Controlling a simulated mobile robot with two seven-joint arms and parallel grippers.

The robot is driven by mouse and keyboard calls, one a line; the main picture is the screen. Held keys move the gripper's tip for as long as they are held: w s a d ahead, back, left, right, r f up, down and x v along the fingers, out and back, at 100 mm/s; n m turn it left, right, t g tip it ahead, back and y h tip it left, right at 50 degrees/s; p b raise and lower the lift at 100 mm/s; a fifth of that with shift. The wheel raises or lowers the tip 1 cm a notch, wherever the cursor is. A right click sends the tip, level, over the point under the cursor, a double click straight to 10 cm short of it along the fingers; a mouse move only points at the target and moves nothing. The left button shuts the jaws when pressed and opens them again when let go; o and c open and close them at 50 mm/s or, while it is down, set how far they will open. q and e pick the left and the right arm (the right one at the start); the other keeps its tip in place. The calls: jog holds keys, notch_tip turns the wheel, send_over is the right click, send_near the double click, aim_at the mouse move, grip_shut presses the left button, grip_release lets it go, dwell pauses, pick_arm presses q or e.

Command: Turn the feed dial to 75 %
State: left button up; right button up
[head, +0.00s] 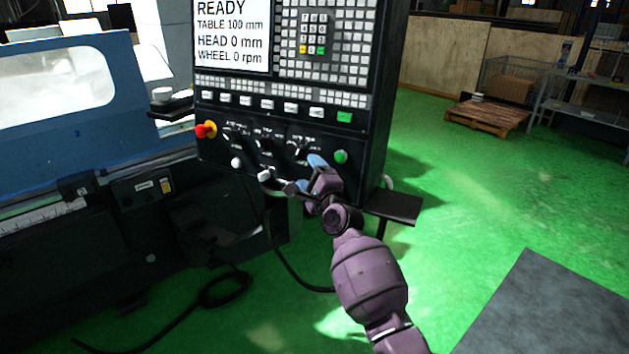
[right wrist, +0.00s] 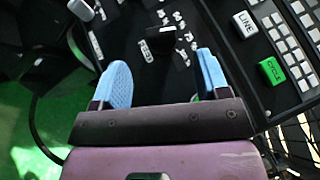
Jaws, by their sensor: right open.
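The control panel's lower face carries a row of three small black dials, a left one (head: 231,135), a middle one (head: 265,142) and a right one (head: 300,150). My right gripper (head: 306,174) is open in front of the panel, just below the right dial. In the right wrist view, its two blue fingertips (right wrist: 163,78) stand wide apart with nothing between them. A black dial (right wrist: 160,40) with white marks around it lies beyond them, apart from both fingers. My left gripper is out of view.
A red emergency knob (head: 205,130) sits at the panel's left and a green button (head: 341,157) right of the gripper. A row of white keys (head: 268,104) is above. The screen (head: 233,33) reads READY. A dark shelf (head: 395,206) juts out at the right.

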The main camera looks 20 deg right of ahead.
jog(key=shift+v, duration=1.3)
jog(key=s+d+f+n+g, duration=0.1)
jog(key=s+f+n+g, duration=0.2)
jog(key=s+f+n, duration=0.4)
jog(key=s+d+f+n+g+h, duration=0.1)
jog(key=s+f+n, duration=0.6)
jog(key=s, duration=1.1)
jog(key=s+d+f+n+g+h, duration=0.1)
jog(key=s+f+n+g, duration=0.3)
jog(key=s+f, duration=0.9)
jog(key=f+n, duration=0.1)
jog(key=n, duration=0.2)
jog(key=shift+n+g, duration=0.3)
jog(key=shift+n, duration=0.1)
jog(key=shift+d+f, duration=0.1)
jog(key=shift+c, duration=0.2)
